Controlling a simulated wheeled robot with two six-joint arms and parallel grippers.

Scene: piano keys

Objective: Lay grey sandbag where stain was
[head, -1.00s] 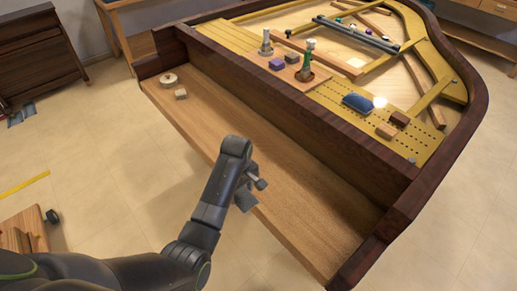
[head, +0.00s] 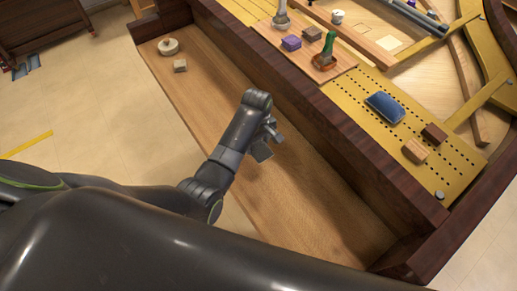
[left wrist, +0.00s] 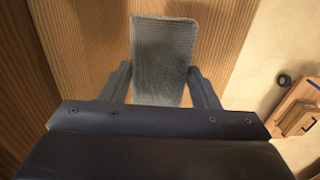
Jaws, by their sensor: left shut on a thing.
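The grey sandbag (left wrist: 163,60) is a mesh-textured grey block between the fingers of my left gripper (left wrist: 164,88) in the left wrist view. The gripper is shut on it. In the head view, my left gripper (head: 266,140) hangs over the middle of the long bare wooden keybed (head: 320,200); its arm hides part of the wood. Whether the sandbag touches the wood I cannot tell. I see no clear stain on the visible wood. My right gripper is not in view.
A round wooden disc (head: 168,46) and a small block (head: 180,66) lie at the keybed's far left end. A dark rail (head: 340,150) borders it. Beyond are a blue pad (head: 385,107), two wooden blocks and a tray (head: 345,65) with tools. The keybed's right part is clear.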

